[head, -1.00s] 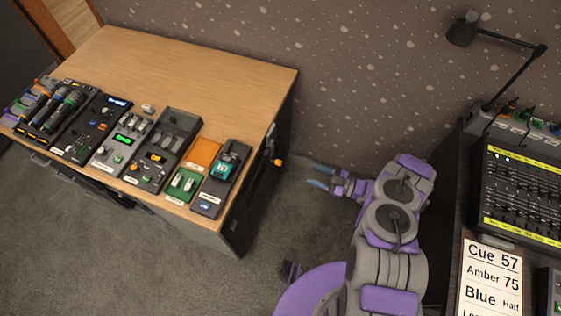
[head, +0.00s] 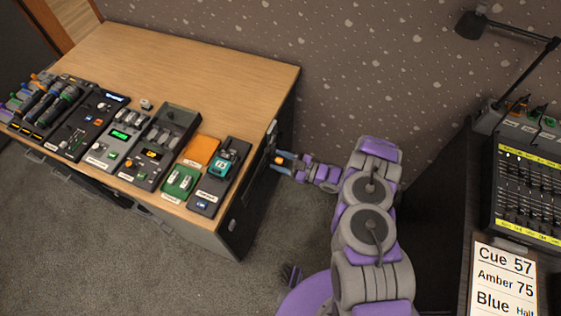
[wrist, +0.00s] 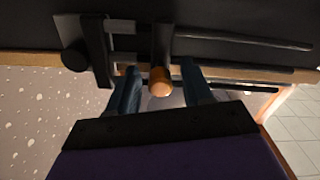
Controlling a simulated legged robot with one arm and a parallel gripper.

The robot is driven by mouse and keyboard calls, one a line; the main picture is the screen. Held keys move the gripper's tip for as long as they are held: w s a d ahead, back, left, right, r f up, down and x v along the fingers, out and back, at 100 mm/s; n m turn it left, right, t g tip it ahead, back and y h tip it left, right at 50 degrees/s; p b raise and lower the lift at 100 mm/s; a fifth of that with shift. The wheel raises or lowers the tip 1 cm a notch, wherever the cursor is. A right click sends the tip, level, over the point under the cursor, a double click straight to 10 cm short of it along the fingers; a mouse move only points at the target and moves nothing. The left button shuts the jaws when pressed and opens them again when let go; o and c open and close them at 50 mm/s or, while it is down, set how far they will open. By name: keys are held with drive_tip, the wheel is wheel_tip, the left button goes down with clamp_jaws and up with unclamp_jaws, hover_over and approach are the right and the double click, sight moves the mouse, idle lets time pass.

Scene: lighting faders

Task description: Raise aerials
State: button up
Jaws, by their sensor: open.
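My gripper (head: 282,164) is open at the right side of the wooden desk. Its blue fingers stand on either side of a small orange knob (head: 278,160) on the desk's dark side panel. In the wrist view the orange-tipped knob (wrist: 160,82) sits between the two fingers of my gripper (wrist: 160,92), with a gap visible on each side. The knob is on a black slider (wrist: 162,45) with dark rods beside it. No label reading "aerials" can be made out.
The wooden desk (head: 210,62) carries several control boxes along its front edge. At the right are a fader console (head: 528,195), a cue card (head: 503,282) and a black lamp (head: 472,25). Grey carpet is clear below the desk.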

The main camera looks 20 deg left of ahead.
drive_tip(key=shift+a, duration=0.1)
clamp_jaws()
idle(0.4)
